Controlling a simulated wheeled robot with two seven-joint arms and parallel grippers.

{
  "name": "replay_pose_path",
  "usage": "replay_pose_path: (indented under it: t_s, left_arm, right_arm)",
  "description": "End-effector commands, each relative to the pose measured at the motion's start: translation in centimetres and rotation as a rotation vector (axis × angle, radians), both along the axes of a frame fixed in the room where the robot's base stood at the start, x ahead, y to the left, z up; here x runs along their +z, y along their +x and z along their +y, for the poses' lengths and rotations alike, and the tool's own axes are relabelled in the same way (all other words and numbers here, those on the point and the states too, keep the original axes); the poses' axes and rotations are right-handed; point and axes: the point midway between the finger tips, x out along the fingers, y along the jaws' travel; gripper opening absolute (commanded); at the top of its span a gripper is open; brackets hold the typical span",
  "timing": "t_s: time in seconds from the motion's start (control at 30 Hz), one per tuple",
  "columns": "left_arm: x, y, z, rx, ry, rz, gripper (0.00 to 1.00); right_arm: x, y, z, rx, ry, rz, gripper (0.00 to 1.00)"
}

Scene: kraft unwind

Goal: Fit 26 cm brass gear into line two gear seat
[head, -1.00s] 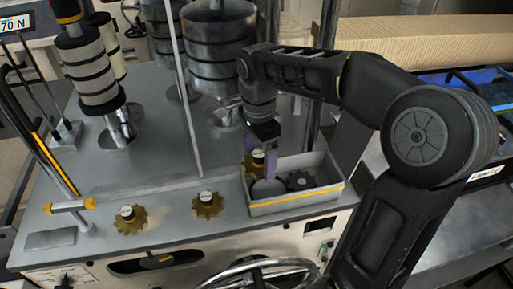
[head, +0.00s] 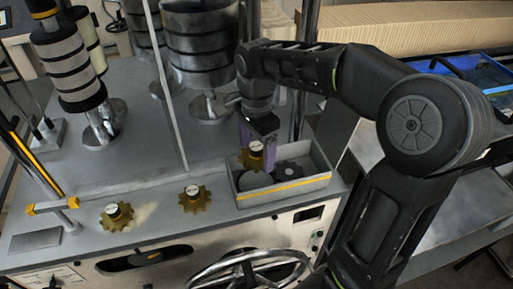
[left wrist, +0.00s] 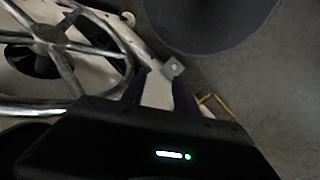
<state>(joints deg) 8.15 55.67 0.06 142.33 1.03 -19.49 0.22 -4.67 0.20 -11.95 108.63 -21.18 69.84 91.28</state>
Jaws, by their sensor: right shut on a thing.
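My right gripper (head: 258,143) comes down over the grey tray (head: 303,188) and is shut on a brass gear (head: 250,161) with a pale-topped hub. That gear is at the tray's back left part; I cannot tell whether it touches anything below. Two other brass gears sit on the machine deck, one at the middle (head: 195,203) and one further left (head: 116,222). Their sizes and any seats beneath them cannot be read. My left gripper shows only in the left wrist view (left wrist: 160,85), with its two dark fingers apart and nothing visible held between them.
A dark gear (head: 288,171) and a grey disc (head: 254,181) lie in the tray. Tall rollers (head: 200,50) and a thin upright rod (head: 170,90) stand behind. A handwheel (head: 250,270) is on the machine's front.

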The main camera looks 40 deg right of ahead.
Motion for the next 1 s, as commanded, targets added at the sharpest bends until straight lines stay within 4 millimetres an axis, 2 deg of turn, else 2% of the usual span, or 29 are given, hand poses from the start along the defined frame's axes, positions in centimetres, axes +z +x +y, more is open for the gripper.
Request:
replay_pose_path:
  t_s: [1.0]
  left_arm:
    - [-5.0, 0.4, -0.5, -0.004, -0.014, -0.021, 0.36]
  right_arm:
    - [-6.6, 0.0, 0.0, 0.0, 0.0, -0.001, 0.19]
